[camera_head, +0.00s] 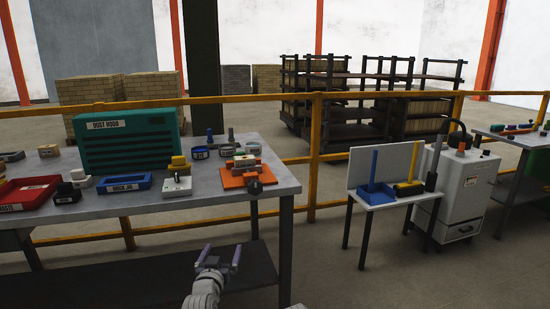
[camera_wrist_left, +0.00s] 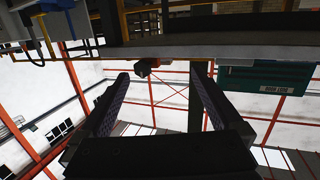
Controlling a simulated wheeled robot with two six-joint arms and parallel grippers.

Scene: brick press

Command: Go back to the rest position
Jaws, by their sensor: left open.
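My left gripper (camera_head: 219,262) shows at the bottom middle of the head view, low in front of the workbench (camera_head: 225,196) and apart from it. Its two fingers stand apart with nothing between them. In the left wrist view the open fingers (camera_wrist_left: 155,105) point toward the bench edge, and the picture appears upside down. The gap between them is empty. My right gripper is in neither view.
The bench carries a teal dust hood (camera_head: 130,140), a blue brick jig tray (camera_head: 124,183), a red tray (camera_head: 28,190) and an orange fixture (camera_head: 245,174). A small white stand (camera_head: 385,195) and a white cabinet (camera_head: 465,195) are at right. Yellow rails (camera_head: 225,99) run behind. Floor between bench and stand is clear.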

